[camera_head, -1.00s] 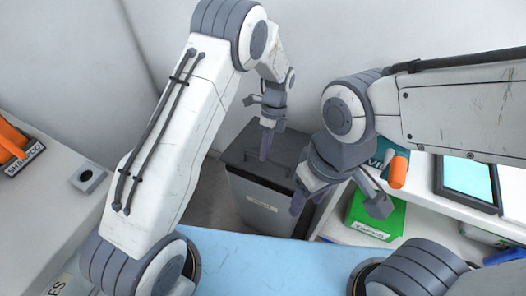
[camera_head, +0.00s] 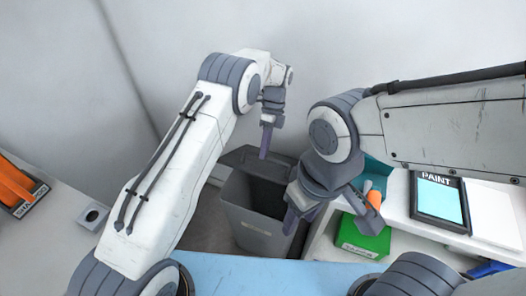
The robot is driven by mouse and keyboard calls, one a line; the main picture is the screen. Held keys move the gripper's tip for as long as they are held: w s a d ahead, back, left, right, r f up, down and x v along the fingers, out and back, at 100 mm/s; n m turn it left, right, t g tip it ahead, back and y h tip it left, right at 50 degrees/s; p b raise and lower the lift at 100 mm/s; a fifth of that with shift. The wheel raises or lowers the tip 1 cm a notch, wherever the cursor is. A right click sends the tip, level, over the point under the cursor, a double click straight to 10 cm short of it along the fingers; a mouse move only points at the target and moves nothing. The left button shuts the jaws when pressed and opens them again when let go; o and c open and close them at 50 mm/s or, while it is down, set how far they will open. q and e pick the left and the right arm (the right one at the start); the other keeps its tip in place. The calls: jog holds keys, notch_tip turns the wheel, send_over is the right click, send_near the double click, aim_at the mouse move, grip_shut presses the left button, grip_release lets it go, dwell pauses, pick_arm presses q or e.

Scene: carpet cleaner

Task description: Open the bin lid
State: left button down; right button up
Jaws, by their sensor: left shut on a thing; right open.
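The grey bin (camera_head: 262,232) stands on the floor at the centre, with its dark opening showing. Its dark grey lid (camera_head: 240,158) is raised and tilted back on the far side. My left gripper (camera_head: 264,152) is at the lid, shut on it, and its fingers partly cover it. Its exact hold is too small to see. My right gripper (camera_head: 330,217) is open and empty, above and to the right of the bin, and hides part of the bin's right side.
A shelf on the right holds a green box (camera_head: 365,240), an orange-handled item (camera_head: 374,198) and a tray marked PAINT (camera_head: 440,200). A counter (camera_head: 60,235) on the left carries an orange item in a tray marked SHAMPOO (camera_head: 18,190). A wall rises close behind the bin.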

pick_arm(q)
jog(key=shift+w+d+f, duration=0.2)
jog(key=shift+w+f, duration=0.15)
jog(key=shift+w, duration=0.05)
jog(key=c, duration=1.1)
grip_release()
jog(key=shift+o, duration=1.3)
jog(key=shift+w+f, duration=0.1)
jog(key=shift+r, duration=0.2)
jog(key=v, duration=1)
jog(key=shift+r+p, duration=0.25)
jog(key=shift+p, duration=0.2)
